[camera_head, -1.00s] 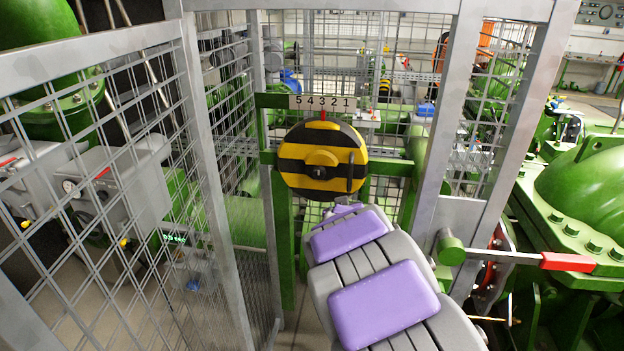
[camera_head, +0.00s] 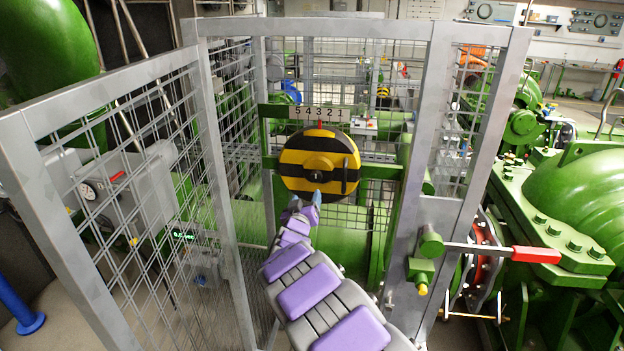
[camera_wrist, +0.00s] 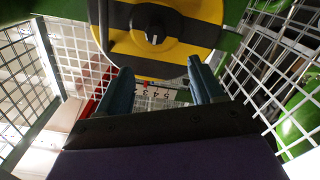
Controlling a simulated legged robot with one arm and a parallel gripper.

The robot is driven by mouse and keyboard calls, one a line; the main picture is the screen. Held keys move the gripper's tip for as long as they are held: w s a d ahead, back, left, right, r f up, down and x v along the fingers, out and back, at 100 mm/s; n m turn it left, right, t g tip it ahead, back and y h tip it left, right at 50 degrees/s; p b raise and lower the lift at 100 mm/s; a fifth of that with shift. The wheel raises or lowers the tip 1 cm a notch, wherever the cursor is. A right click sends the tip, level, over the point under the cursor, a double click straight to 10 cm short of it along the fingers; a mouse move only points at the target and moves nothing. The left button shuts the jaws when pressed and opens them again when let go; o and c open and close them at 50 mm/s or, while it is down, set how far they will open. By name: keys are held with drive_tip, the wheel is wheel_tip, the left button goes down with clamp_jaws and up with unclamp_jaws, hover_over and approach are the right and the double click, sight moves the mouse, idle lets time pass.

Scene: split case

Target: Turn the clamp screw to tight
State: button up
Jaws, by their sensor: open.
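A round disc with yellow and black stripes (camera_head: 338,148) is mounted on a green frame, below a white scale (camera_head: 320,113) marked 5 4 3 2 1. A red pointer (camera_head: 319,125) stands at its top. A small dark knob (camera_head: 316,176) sits at its centre; in the wrist view the knob (camera_wrist: 153,37) carries a white mark. I take this knob as the clamp screw, but no label shows it. A black handle (camera_head: 345,178) stands at the disc's right. My gripper (camera_head: 306,200) is open and empty, just below the knob. In the wrist view its fingers (camera_wrist: 161,80) are apart and clear of it.
Grey mesh cage panels (camera_head: 130,180) stand left of my arm, and a grey post (camera_head: 415,170) stands right. A red-handled lever (camera_head: 535,254) sticks out at the right. A green crossbar (camera_head: 380,171) runs behind the disc.

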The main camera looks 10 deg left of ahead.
sight(314, 177)
drive_tip(key=w, duration=0.4)
drive_tip(key=w+p, duration=0.1)
drive_tip(key=w, duration=0.3)
drive_tip(key=w+d, duration=0.1)
drive_tip(key=w, duration=0.3)
drive_tip(key=shift+p, duration=0.3)
drive_tip(key=shift+w, duration=0.55)
drive_tip(key=shift+w+a, duration=0.15)
drive_tip(key=shift+d, duration=0.2)
drive_tip(key=shift+c, duration=1.4)
drive_tip(key=shift+a, duration=0.1)
drive_tip(key=c, duration=0.8)
